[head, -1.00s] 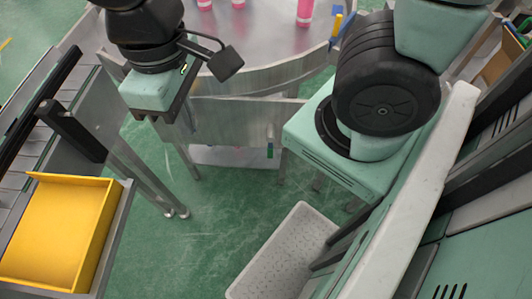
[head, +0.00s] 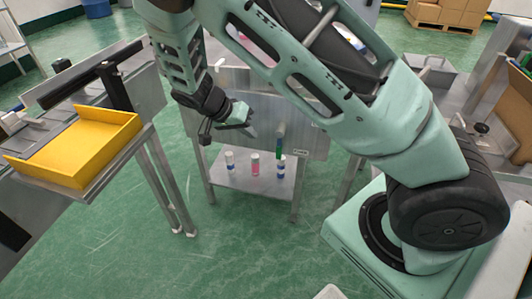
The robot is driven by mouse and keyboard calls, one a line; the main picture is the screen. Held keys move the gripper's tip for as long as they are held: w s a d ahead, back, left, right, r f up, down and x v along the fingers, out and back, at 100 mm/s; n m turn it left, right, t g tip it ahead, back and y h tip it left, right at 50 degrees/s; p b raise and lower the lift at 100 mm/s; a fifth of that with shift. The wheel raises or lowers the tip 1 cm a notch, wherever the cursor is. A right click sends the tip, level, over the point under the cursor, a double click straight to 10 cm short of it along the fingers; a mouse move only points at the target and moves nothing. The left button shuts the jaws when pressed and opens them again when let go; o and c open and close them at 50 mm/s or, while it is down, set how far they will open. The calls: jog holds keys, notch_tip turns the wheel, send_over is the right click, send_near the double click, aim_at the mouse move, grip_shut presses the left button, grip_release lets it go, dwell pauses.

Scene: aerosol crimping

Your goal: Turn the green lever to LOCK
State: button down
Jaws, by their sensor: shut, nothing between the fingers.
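The green lever (head: 279,146) is on the front metal panel (head: 312,140) of the steel table. It looks upright, with a grey part at its top, and is small in the picture. A small pale label (head: 300,152) sits just right of it; I cannot read its text. My gripper (head: 251,127) is shut and empty, in front of the panel. In the picture it is a short way left of the lever and a little above it, apart from it. The lever's pivot is not clear.
Several small bottles (head: 255,164) stand on the low shelf (head: 239,180) below the panel. A yellow tray (head: 80,150) rests on a stand at left. My arm covers much of the tabletop. Boxes on a pallet (head: 445,15) are at the back. Green floor in front is clear.

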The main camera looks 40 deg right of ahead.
aim_at(280, 142)
jog(key=x, duration=0.9)
jog(key=shift+d+f, duration=0.2)
jog(key=shift+f, duration=0.05)
jog(key=shift+s, duration=0.1)
jog(key=shift+s+d+f+g+h, duration=0.15)
jog(key=shift+g+h, duration=0.25)
jog(key=shift+s+d+r+n+g+h+b, duration=0.35)
jog(key=shift+s+d+n+g+h+b, duration=0.7)
jog(key=shift+h, duration=1.15)
jog(key=shift+s+d+r+n+g+h+b, duration=0.3)
jog(key=shift+s+d+n+g+h+b, duration=0.3)
jog(key=shift+s+n+g+h+b, duration=0.95)
jog(key=shift+s+d+r+n+g+h+b, duration=0.35)
jog(key=shift+s+d+n+g+h+b, duration=0.3)
jog(key=shift+g+h, duration=1.6)
jog(key=shift+d+t+h, duration=0.15)
jog(key=shift+t+h, duration=0.6)
jog(key=shift+h, duration=0.05)
jog(key=shift+w, duration=0.1)
